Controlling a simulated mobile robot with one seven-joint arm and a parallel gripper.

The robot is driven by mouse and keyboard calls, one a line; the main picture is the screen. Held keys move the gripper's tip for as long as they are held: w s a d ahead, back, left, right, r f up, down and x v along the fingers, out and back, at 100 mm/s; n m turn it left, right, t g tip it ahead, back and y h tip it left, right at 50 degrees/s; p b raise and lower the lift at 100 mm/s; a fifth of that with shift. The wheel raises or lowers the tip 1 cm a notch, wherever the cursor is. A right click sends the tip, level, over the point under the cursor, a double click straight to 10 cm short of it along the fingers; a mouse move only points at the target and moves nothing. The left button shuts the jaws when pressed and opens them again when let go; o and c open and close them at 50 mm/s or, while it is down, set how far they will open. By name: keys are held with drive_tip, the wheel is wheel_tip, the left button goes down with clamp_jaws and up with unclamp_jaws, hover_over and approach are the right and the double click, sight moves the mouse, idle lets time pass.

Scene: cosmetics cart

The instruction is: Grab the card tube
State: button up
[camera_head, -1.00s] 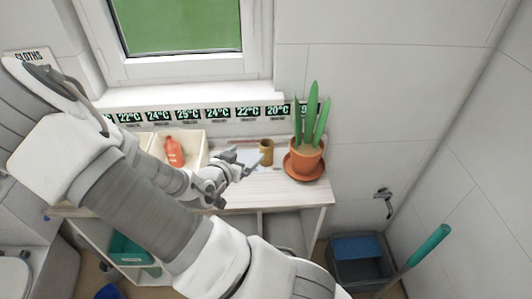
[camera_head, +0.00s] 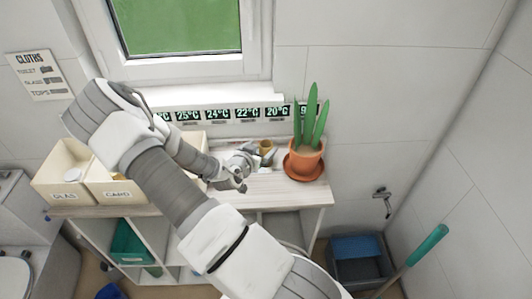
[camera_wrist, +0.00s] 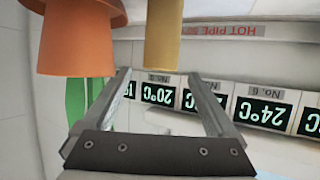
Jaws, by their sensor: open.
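The card tube (camera_head: 267,146) is a small brown-gold cylinder standing on the wooden shelf top, just left of the plant pot. My gripper (camera_head: 258,160) is close in front of it and covers its lower part in the head view. In the wrist view, which looks inverted, the card tube (camera_wrist: 163,35) hangs from the top edge, lined up with the gap between my two fingertips (camera_wrist: 160,73). My gripper is open, with nothing between the fingers. Whether a finger touches the tube cannot be told.
A terracotta pot (camera_head: 304,163) with a green plant stands close right of the tube; the pot is also at upper left in the wrist view (camera_wrist: 75,40). Temperature labels (camera_head: 218,114) line the wall behind. A cream bin (camera_head: 62,182) stands left. The shelf front is clear.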

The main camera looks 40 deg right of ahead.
drive_tip(key=shift+x, duration=1.15)
drive_tip(key=shift+a, duration=0.1)
clamp_jaws()
